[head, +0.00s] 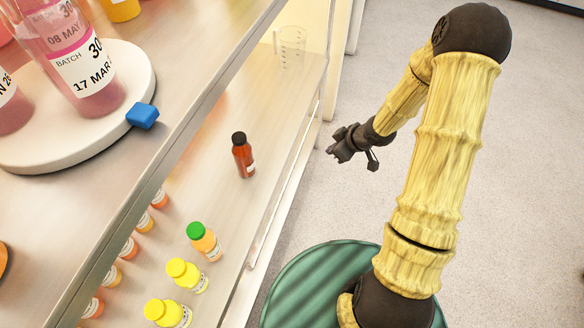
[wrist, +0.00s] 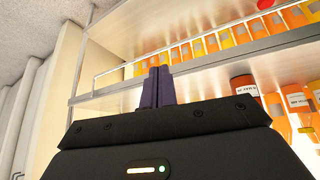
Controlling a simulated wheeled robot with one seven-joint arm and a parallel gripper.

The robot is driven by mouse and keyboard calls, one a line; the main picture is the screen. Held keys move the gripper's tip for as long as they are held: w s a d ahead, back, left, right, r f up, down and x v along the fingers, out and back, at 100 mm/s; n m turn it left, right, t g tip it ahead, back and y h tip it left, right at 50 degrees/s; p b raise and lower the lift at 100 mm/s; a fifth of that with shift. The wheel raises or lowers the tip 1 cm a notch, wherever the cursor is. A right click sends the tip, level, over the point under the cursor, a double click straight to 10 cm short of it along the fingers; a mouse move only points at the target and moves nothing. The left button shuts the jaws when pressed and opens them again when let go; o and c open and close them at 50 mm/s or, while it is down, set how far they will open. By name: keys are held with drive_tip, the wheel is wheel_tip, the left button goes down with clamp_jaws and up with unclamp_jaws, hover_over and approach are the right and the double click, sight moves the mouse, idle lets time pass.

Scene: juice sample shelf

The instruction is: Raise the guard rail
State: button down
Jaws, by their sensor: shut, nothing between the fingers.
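In the wrist view a thin pale rail (wrist: 115,71) runs along the front of a shelf, before a row of orange and yellow bottles; it looks like the guard rail. In the head view a thin pale bar (head: 284,187) lies along the lower shelf's front edge; I cannot tell if it is the same rail. My gripper (head: 340,148) is out over the floor side, right of the lower shelf and apart from it. In the wrist view its two dark fingers (wrist: 155,86) are together, empty, and cover part of the shelf edge.
The lower shelf (head: 228,185) carries a dark-capped red bottle (head: 243,156), a green-capped bottle (head: 204,241), yellow-capped bottles and a clear beaker (head: 290,47). The upper shelf holds a white round turntable (head: 110,120) with a blue block (head: 142,115). Floor to the right is clear.

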sight(292, 171)
drive_tip(key=s+a+f+n+g+y, duration=0.1)
drive_tip(key=a+f+n+y, duration=0.2)
drive_tip(key=a+f+y, duration=0.1)
drive_tip(key=shift+s+a+f+y, duration=0.15)
drive_tip(key=shift+a+f+y, duration=0.35)
drive_tip(key=shift+f, duration=0.45)
drive_tip(key=shift+d, duration=0.1)
drive_tip(key=b+x, duration=0.2)
drive_tip(key=x, duration=0.8)
drive_tip(key=shift+r, duration=0.1)
